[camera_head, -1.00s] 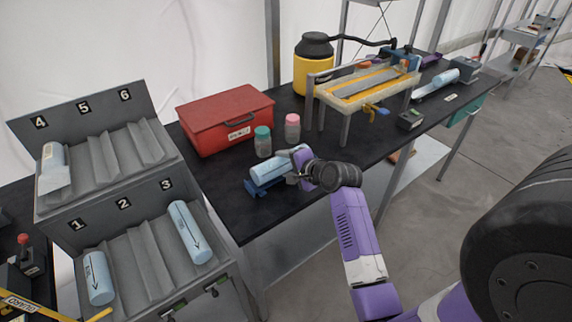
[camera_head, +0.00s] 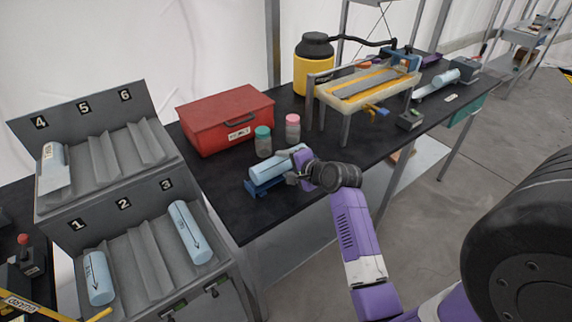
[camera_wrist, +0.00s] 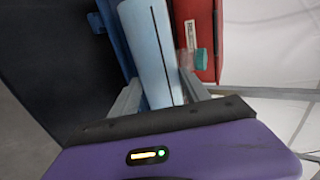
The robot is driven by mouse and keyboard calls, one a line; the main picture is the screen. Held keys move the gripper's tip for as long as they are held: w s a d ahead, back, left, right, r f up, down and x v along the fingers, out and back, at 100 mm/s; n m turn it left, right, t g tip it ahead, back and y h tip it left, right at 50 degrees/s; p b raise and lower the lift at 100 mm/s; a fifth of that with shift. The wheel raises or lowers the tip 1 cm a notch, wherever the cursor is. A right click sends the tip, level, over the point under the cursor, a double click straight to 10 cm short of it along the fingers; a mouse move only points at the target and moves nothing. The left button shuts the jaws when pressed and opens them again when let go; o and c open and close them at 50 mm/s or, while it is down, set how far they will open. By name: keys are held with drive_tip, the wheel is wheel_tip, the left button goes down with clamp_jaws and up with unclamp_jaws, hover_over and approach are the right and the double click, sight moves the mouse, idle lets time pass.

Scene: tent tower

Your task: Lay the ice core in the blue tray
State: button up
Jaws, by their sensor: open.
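A light blue ice core (camera_head: 272,168) lies in the small blue tray (camera_head: 264,188) near the front left part of the black table. In the wrist view the core (camera_wrist: 150,48) runs between the two grey fingers of my gripper (camera_wrist: 160,92), with a dark line along it. The fingers are open, one on each side of the core's near end. The tray's blue edge (camera_wrist: 114,38) shows left of the core. In the head view my gripper (camera_head: 294,168) is at the core's right end, and its fingers are partly hidden there.
A red case (camera_head: 225,118), a jar with a teal lid (camera_head: 263,141) and one with a pink lid (camera_head: 292,128) stand behind the tray. A grey rack (camera_head: 130,235) with several numbered slots holds other cores at left. A cutting bench (camera_head: 368,88) stands at right.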

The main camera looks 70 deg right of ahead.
drive_tip(key=v, duration=0.7)
drive_tip(key=shift+s+a+r+b, duration=0.15)
drive_tip(key=shift+s+a+b, duration=0.05)
drive_tip(key=shift+s+b, duration=0.15)
idle(0.4)
